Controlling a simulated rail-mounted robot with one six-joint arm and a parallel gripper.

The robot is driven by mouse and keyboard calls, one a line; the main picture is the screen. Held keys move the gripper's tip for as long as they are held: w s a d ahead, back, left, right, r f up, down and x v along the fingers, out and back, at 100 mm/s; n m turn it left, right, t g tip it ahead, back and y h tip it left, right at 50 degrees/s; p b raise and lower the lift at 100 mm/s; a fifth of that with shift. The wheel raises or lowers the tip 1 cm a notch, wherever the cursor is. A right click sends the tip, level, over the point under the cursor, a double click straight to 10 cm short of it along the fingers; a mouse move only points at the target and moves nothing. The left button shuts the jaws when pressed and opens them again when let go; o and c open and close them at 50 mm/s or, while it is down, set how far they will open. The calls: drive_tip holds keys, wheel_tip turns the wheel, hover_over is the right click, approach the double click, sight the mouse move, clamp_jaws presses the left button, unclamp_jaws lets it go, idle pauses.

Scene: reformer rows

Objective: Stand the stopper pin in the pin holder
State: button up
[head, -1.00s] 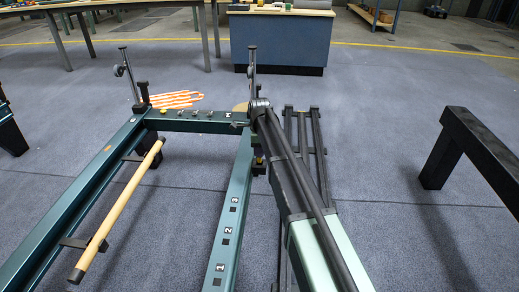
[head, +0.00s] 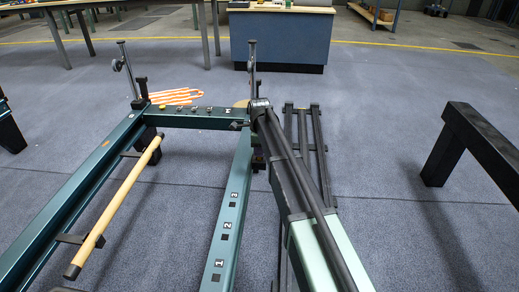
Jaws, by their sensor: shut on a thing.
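My arm reaches up from the lower right. My gripper (head: 241,125) is small at its far end, beside the far right corner of the green reformer frame (head: 237,182). It is shut on the stopper pin, but the pin is too small and too covered by the wrist to make out. The gripper lies close to the frame's end crossbar (head: 196,122); whether it touches the bar I cannot tell. I cannot pick out the pin holder with certainty.
Two tall uprights (head: 126,66) rise at the crossbar's ends. A wooden bar (head: 118,206) lies inside the frame. An orange-striped item (head: 176,96) lies beyond the crossbar. A black bench (head: 483,150) stands at right, a blue counter (head: 279,42) behind.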

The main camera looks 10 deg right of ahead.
drive_tip(key=shift+f+b, duration=0.5)
drive_tip(key=shift+f, duration=0.1)
drive_tip(key=o, duration=1)
drive_tip(key=shift+r, duration=0.1)
wheel_tip(320, 180, up, 11)
drive_tip(key=p, duration=1.1)
